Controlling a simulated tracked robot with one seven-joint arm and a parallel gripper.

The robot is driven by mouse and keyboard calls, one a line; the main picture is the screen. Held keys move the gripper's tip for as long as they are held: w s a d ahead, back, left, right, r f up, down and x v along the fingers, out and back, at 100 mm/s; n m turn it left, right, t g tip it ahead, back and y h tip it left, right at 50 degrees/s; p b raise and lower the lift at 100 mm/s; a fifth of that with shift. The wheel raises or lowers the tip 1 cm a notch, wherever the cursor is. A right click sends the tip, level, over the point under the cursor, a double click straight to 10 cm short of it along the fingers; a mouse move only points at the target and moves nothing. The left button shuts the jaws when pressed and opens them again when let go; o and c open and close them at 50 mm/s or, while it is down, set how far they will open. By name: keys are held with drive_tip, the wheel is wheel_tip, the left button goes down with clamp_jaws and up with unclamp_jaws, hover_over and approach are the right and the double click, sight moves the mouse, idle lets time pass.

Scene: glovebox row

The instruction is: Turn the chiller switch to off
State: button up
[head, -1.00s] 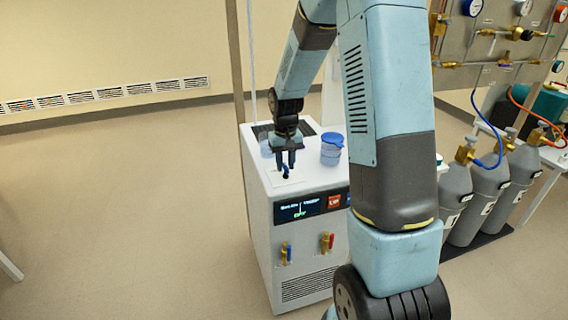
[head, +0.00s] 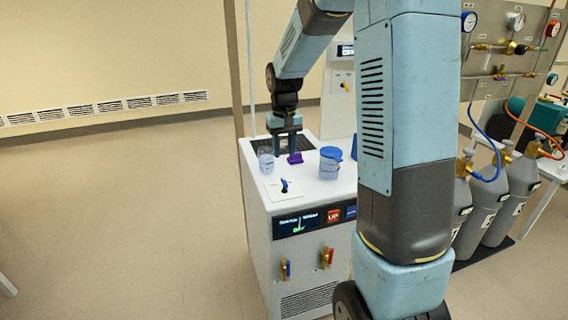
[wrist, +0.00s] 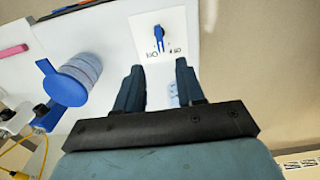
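The white chiller (head: 262,215) stands in the middle of the head view. Its blue switch (head: 285,185) sits on a pale plate at the front of the top. In the wrist view the switch (wrist: 158,36) stands between and beyond my fingertips, with small marks on either side; I cannot tell for sure which mark it points to. My gripper (head: 284,138) is above the chiller top, behind the switch and apart from it. In the wrist view its two fingers (wrist: 159,67) are spread with nothing gripped between them.
The jar (wrist: 72,82) is left of my fingers in the wrist view. Grey gas cylinders (head: 486,205) stand at right.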

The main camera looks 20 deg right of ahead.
drive_tip(key=shift+r, duration=1.6)
drive_tip(key=s+r+t, duration=0.2)
drive_tip(key=s+r, duration=0.2)
drive_tip(key=s, duration=0.5)
drive_tip(key=s+r+t, duration=0.2)
drive_tip(key=s+r, duration=0.2)
drive_tip(key=s, duration=0.6)
drive_tip(key=s+r+t, duration=0.2)
drive_tip(key=s+r, duration=0.2)
drive_tip(key=s, duration=0.5)
drive_tip(key=g, duration=0.6)
hover_over(283, 178)
wheel_tip(283, 178, down, 12)
wheel_tip(283, 178, down, 14)
drive_tip(key=shift+r, duration=0.1)
